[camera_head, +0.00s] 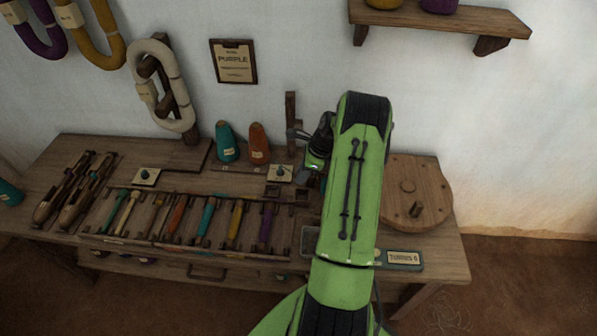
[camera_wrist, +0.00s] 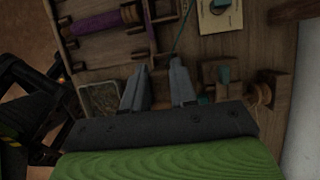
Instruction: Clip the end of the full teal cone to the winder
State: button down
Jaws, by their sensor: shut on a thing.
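A teal cone (camera_head: 228,141) stands upright at the back of the bench, left of an orange cone (camera_head: 259,143). Another teal cone (camera_head: 10,192) shows at the far left edge. A round wooden wheel with a peg (camera_head: 415,190), seemingly the winder's, lies at the bench's right end. My gripper (camera_wrist: 158,68) is low over the bench; its fingers show some gap. A thin teal yarn (camera_wrist: 184,30) runs down to the fingertips, where its end is hidden. Small wooden blocks with a teal piece (camera_wrist: 224,74) sit just right of the fingers.
A rack of coloured bobbins (camera_head: 180,222) fills the bench front left of my arm. A "TURNS 0" counter (camera_head: 403,258) is at the front right. A wooden post (camera_head: 291,123) stands at the back. A shelf (camera_head: 440,23) juts from the wall above.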

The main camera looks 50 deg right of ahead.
notch_tip(320, 180, down, 4)
jog(key=b, duration=0.3)
jog(key=shift+f, duration=0.25)
jog(key=shift+f+b, duration=0.6)
jog(key=shift+f, duration=0.8)
jog(key=c, duration=0.5)
grip_release()
jog(key=shift+r, duration=0.1)
notch_tip(320, 180, up, 8)
jog(key=p, duration=0.6)
jog(key=shift+p, duration=0.4)
